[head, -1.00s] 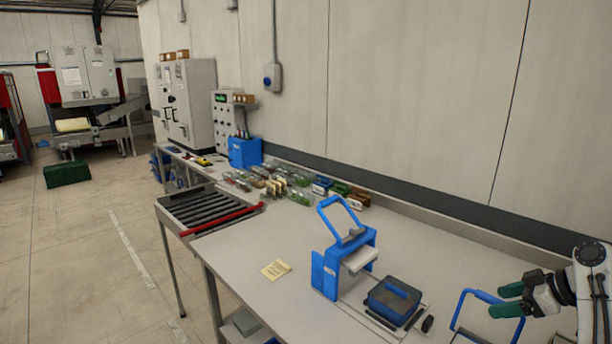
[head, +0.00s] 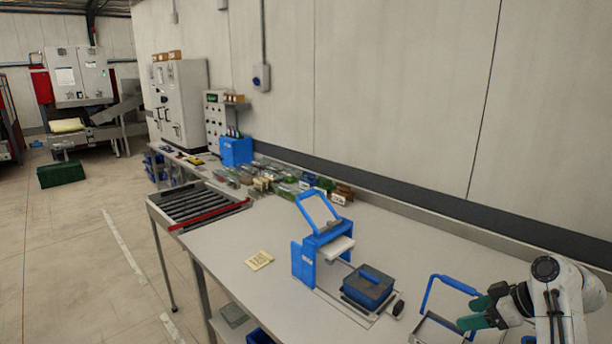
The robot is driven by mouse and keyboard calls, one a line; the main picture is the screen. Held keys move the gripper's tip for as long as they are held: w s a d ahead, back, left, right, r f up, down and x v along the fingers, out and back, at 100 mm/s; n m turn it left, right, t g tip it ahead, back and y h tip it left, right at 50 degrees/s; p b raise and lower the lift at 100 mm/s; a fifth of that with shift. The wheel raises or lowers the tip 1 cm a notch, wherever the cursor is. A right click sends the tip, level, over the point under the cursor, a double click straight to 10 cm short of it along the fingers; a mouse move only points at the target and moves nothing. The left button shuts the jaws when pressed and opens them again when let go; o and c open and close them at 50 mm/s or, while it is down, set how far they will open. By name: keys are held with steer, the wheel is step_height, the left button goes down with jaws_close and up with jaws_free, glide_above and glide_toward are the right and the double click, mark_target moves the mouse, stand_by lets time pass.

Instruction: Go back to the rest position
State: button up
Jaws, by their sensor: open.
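My gripper (head: 474,312) has green fingers and shows at the lower right of the head view. It is open, with nothing visible between the fingers. It points left, close to a blue looped handle (head: 432,287) standing over the table at the right. I cannot tell whether the fingers touch that handle. The white end of my arm bends down behind the gripper at the right edge.
A blue press-like fixture (head: 308,258) with a raised handle and a dark blue box (head: 367,288) stand on the table (head: 225,255). A yellow note (head: 259,260) lies left of them. A roller conveyor (head: 198,205) adjoins the table's far end. Packed goods line the wall.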

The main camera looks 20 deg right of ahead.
steer(key=shift+m+g, duration=0.5)
steer(key=shift+g, duration=0.1)
steer(key=a+f, duration=0.2)
steer(key=a, duration=0.2)
steer(key=a+f, duration=0.2)
steer(key=a, duration=0.2)
steer(key=w+a+f, duration=0.1)
steer(key=a+f, duration=0.1)
steer(key=a, duration=0.2)
steer(key=shift+m+g+h, duration=0.4)
steer(key=s+a+f, duration=0.1)
steer(key=a, duration=0.2)
steer(key=s+a+f, duration=0.1)
steer(key=a, duration=0.2)
steer(key=a+f, duration=0.1)
steer(key=a, duration=0.1)
steer(key=shift+s+a, duration=0.4)
steer(key=s+a+m+h, duration=0.2)
steer(key=s+a, duration=0.9)
steer(key=s, duration=0.1)
steer(key=s+d+f+g+b, duration=0.1)
steer(key=s+f+g+b, duration=0.1)
steer(key=s+f+b, duration=0.3)
steer(key=s+d+f+g+b, duration=0.1)
steer(key=s+f+b, duration=0.4)
steer(key=f, duration=0.6)
steer(key=shift+f+g, duration=0.15)
steer(key=shift+g, duration=0.75)
